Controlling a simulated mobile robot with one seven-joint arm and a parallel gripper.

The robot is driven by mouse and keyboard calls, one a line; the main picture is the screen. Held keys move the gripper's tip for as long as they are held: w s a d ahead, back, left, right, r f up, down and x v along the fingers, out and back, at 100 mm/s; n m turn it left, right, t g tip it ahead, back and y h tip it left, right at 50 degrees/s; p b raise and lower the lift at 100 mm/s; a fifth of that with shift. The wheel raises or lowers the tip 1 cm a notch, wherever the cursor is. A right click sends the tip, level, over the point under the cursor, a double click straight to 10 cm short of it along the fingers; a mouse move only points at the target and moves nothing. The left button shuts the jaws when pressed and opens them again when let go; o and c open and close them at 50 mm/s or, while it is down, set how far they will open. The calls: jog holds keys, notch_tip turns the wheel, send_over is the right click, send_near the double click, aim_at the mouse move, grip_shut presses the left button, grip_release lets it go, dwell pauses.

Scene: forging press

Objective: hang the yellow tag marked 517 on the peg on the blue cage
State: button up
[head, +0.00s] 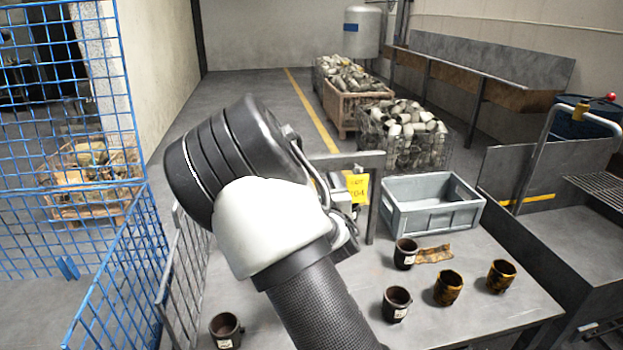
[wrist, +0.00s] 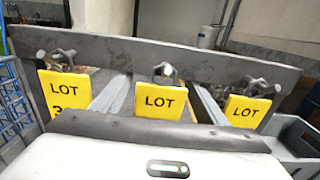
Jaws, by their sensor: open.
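Three yellow tags hang from a grey rail in the wrist view: a left tag (wrist: 62,93) reading LOT with a 3 starting below, a middle tag (wrist: 160,103) and a right tag (wrist: 247,110) reading LOT. Their lower parts are hidden, so I cannot tell which is 517. My gripper (wrist: 162,87) is open, its light fingers on either side of the middle tag, holding nothing.
A grey table (head: 455,325) carries a grey crate (head: 432,226) and several dark or rusty cups (head: 396,304). A grey mesh panel (head: 187,285) stands between table and cage. Bins of parts (head: 404,148) stand behind.

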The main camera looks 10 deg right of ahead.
jog(key=shift+w, duration=0.2)
jog(key=shift+c, duration=0.2)
jog(key=c, duration=1.1)
